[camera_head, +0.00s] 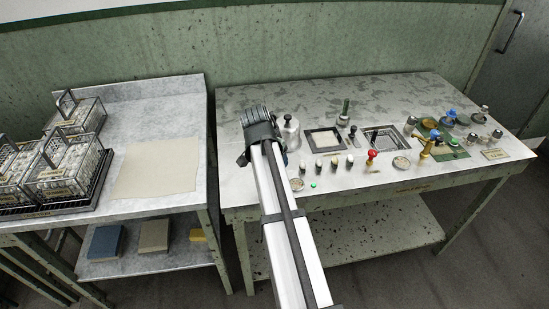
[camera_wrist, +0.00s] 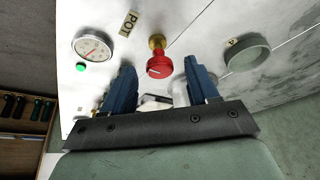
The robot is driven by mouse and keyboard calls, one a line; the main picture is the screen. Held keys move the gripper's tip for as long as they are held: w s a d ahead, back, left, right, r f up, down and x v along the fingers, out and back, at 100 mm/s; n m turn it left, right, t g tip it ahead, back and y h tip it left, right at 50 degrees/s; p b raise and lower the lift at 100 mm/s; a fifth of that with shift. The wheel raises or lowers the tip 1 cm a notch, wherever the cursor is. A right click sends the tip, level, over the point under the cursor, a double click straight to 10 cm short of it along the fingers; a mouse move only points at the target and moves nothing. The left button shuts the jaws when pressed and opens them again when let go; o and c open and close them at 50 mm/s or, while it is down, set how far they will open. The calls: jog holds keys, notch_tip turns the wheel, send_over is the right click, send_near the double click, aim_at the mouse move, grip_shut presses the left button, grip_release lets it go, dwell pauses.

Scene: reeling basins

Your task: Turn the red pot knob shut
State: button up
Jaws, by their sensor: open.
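The red pot knob (camera_wrist: 160,66) sits on a brass stem in the wrist view, beside a plate (camera_wrist: 129,22) lettered POT. A pale line crosses its face. My gripper (camera_wrist: 159,74) is open, with its two blue fingers apart and the knob framed beyond the gap between them. The fingers do not appear to touch the knob. In the head view, my gripper is over the left part of the bench, and its fingers are mostly hidden by my arm. A red knob (camera_head: 371,155) shows on that bench; I cannot tell if it is the same one.
A dial gauge (camera_wrist: 93,47) and a green light (camera_wrist: 81,67) are left of the knob in the wrist view. A round grey-green fitting (camera_wrist: 247,54) is right. Several small knobs, a brass tap (camera_head: 425,150) and jars crowd the bench (camera_head: 420,92). Its back left is clear.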

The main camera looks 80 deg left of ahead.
jog(key=v, duration=1.3)
jog(key=shift+r, duration=0.2)
jog(key=shift+s+d, duration=0.1)
jog(key=shift+d, duration=0.05)
